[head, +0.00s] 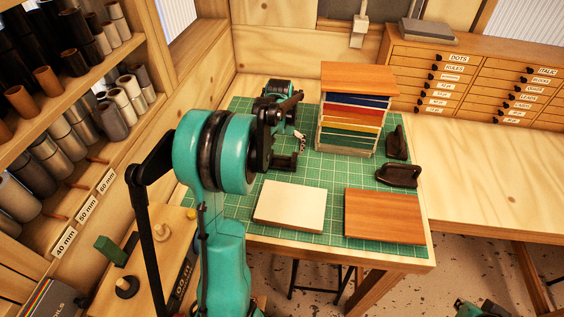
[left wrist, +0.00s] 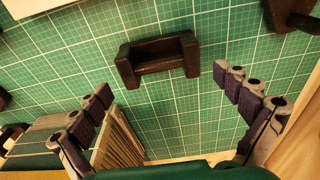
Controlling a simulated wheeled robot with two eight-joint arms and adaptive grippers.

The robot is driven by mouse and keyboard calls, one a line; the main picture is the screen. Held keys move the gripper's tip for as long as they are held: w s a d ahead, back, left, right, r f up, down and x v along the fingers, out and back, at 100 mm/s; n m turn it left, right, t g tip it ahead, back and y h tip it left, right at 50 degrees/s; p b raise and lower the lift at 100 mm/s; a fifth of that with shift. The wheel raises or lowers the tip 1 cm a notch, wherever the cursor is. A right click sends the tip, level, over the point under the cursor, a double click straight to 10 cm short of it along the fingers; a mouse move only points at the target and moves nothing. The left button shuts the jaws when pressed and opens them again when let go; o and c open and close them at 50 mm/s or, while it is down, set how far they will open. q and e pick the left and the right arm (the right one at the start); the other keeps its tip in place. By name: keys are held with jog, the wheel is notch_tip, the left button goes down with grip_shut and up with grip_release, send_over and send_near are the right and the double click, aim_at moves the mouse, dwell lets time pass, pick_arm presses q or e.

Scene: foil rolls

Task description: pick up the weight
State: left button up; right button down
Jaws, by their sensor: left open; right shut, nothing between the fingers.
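Two dark, iron-shaped weights with handles stand at the mat's right side in the head view: one weight (head: 397,143) beside the rack, the other weight (head: 403,176) nearer. A dark U-shaped piece (head: 285,162) sits on the mat left of the rack; the left wrist view shows it from above (left wrist: 157,58). I cannot tell whether it is also a weight. My left gripper (left wrist: 163,81) is open and empty, its fingers spread over the mat with the U-shaped piece beyond their tips. In the head view my arm partly hides this gripper (head: 293,128). My right gripper's fingers are not visible.
The green cutting mat (head: 238,214) covers the table. A rack (head: 373,127) of coloured boards stands close to my left gripper. A pale board (head: 290,206) and a reddish-brown board (head: 384,217) lie in front. Shelves of rolls (head: 110,75) are at left; drawers (head: 480,75) stand behind.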

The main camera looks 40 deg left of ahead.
aim_at(282, 157)
pick_arm(q)
notch_tip(282, 157, down, 5)
jog(key=shift+w+r+b, duration=0.1)
jog(key=shift+r+b, duration=0.05)
jog(key=shift+b, duration=0.6)
jog(key=shift+w+f, duration=0.1)
jog(key=shift+f, duration=0.25)
jog(key=shift+r, duration=0.1)
jog(key=c, duration=1.6)
jog(key=shift+r, duration=0.1)
